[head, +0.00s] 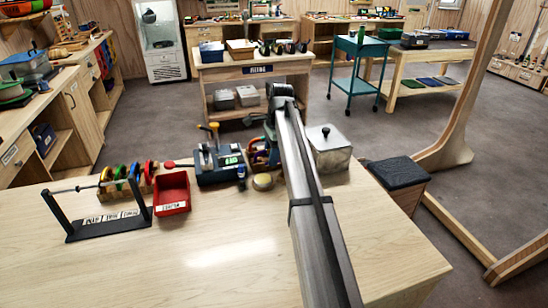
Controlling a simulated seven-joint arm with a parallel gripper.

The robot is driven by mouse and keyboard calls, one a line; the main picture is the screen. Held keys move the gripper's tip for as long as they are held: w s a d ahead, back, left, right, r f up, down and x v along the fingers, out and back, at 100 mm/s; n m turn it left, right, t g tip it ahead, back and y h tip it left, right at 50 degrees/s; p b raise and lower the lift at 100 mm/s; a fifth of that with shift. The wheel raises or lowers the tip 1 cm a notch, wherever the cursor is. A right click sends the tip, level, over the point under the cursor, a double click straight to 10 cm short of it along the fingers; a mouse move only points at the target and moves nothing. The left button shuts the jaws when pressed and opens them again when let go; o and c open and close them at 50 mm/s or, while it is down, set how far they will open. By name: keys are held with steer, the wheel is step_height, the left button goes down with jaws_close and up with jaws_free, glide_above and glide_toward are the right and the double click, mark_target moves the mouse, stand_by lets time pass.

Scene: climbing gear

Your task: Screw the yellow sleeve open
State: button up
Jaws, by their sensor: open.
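I cannot make out a yellow sleeve for certain. A black rack (107,230) stands at the left of the table, with a thin bar across its two posts. Several coloured rounded pieces, among them a yellow one (107,174), a green one (120,172) and a red one (151,168), show behind it; I cannot tell whether any hangs on the bar. My grey arm (312,220) reaches from the bottom edge over the table to a dark joint near the back edge. My gripper is not distinguishable; the arm and the clutter at its far end hide it.
A red bin (172,192), a dark device (218,165) with yellow-topped levers, a round tan tin (263,182) and a lidded metal box (329,148) line the table's back. The table's (230,250) front is clear. A dark-topped stool (399,173) stands at right.

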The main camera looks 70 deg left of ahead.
steer(key=shift+r, duration=1.25)
steer(key=shift+r, duration=0.15)
steer(key=shift+a, duration=1.05)
steer(key=shift+d, duration=0.1)
steer(key=shift+d+f, duration=0.2)
steer(key=shift+f, duration=0.5)
steer(key=shift+d+f, duration=0.15)
steer(key=shift+f, duration=0.55)
